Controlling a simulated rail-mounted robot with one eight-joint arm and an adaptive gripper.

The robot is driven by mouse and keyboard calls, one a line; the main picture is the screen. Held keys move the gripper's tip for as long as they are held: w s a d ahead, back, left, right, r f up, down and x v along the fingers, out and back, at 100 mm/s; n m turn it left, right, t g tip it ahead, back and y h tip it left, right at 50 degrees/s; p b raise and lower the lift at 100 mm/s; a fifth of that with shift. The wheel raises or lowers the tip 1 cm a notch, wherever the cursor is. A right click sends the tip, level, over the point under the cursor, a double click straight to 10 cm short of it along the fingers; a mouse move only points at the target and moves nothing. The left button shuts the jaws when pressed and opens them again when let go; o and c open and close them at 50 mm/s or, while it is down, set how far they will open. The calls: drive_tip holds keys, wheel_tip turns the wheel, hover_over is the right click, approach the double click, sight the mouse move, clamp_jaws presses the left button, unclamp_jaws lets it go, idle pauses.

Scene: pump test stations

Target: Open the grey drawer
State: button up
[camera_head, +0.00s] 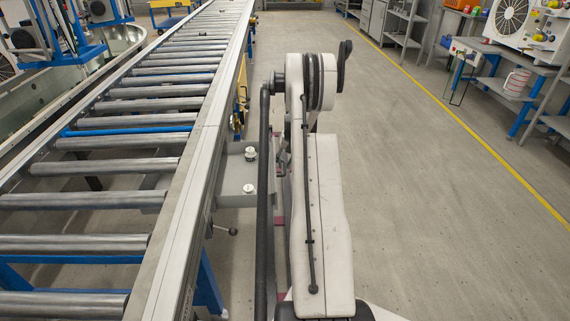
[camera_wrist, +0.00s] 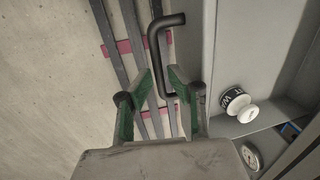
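A dark, bent bar handle (camera_wrist: 157,60) stands out from the grey drawer (camera_wrist: 188,42), whose face runs down the wrist view right of centre. The grey drawer also seems to show in the head view as a grey box (camera_head: 238,178) beside the conveyor. My gripper (camera_wrist: 161,80) is open, with green-lined fingers apart. In the wrist view the handle's lower part shows between the fingertips and partly behind the right one. I cannot tell its depth or whether they touch. My arm hides the handle and gripper in the head view.
White-topped knobs (camera_wrist: 246,111) (camera_head: 250,153) stand on the grey box. A roller conveyor (camera_head: 120,145) runs along the left. Dark rails with red crosspieces (camera_wrist: 125,46) lie below my gripper. Floor (camera_head: 420,220) to the right is clear up to the blue benches (camera_head: 525,95).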

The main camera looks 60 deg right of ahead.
wheel_tip(320, 180, up, 12)
drive_tip(key=s+d, duration=0.1)
drive_tip(key=s, duration=0.1)
drive_tip(key=shift+f, duration=0.15)
drive_tip(key=shift+d, duration=0.1)
drive_tip(key=shift+w, duration=0.1)
idle(0.4)
